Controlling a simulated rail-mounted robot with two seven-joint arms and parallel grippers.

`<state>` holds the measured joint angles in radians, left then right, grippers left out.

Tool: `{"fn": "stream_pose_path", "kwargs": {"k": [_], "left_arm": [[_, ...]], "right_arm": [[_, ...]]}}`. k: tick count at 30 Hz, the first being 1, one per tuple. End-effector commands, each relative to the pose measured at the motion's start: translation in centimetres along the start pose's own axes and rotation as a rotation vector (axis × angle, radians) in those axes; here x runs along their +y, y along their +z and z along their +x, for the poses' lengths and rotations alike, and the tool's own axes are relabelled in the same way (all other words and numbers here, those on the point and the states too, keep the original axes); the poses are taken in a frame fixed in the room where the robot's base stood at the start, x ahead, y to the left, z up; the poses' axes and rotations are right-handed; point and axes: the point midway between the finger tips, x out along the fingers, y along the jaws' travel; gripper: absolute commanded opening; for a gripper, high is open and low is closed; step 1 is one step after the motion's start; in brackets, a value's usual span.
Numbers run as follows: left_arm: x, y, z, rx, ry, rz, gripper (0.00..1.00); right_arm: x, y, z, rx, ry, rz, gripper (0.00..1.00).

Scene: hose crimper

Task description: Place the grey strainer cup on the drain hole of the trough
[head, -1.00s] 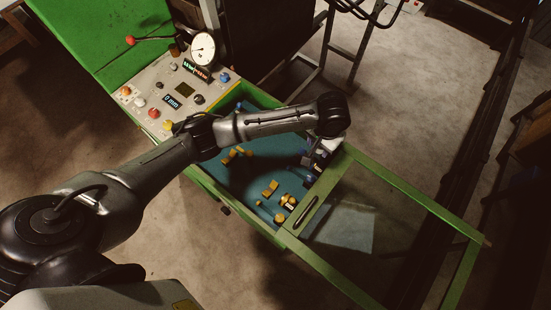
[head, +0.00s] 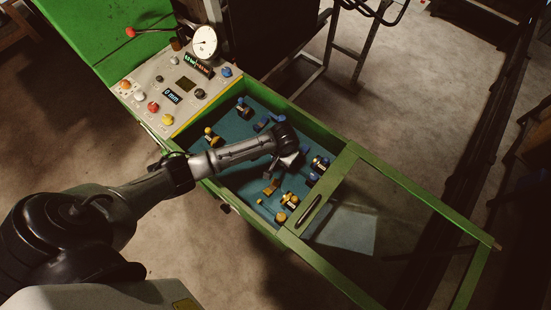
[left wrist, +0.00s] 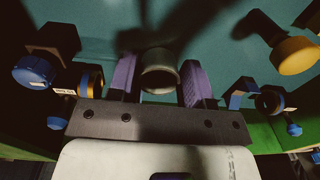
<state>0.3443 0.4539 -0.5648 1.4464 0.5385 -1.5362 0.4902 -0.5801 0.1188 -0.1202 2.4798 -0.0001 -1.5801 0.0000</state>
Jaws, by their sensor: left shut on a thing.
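The grey strainer cup (left wrist: 160,72) shows as a round, open-ended grey piece between the two purple-padded fingers of my left gripper (left wrist: 158,82) in the left wrist view. The gripper is shut on it. In the head view my left gripper (head: 290,160) is over the trough (head: 225,180), which has a teal floor and green walls. The cup cannot be made out there. I cannot identify the drain hole in either view; my arm covers part of the floor. My right gripper is not in view.
A green-framed clear panel (head: 385,215) lies at right.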

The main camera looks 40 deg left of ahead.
Motion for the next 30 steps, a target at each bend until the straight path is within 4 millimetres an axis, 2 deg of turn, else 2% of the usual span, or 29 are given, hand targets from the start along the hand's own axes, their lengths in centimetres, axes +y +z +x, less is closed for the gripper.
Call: {"fn": "stream_pose_path", "kwargs": {"k": [3,9,13,21,30], "left_arm": [[-1.7,0.0,1.1,-0.002,-0.001,-0.001,0.22],[-3.0,-0.1,1.9,0.000,0.001,0.000,0.22],[-3.1,-0.1,2.6,0.000,0.002,0.001,0.22],[-3.0,-0.1,5.7,0.000,0.001,0.000,0.22],[-3.0,-0.1,5.9,0.001,0.001,0.000,0.22]], "right_arm": [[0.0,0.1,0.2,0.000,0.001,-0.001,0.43],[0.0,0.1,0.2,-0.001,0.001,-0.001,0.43],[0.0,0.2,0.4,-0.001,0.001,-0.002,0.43],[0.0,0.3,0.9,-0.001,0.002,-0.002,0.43],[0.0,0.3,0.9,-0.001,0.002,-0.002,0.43]]}}
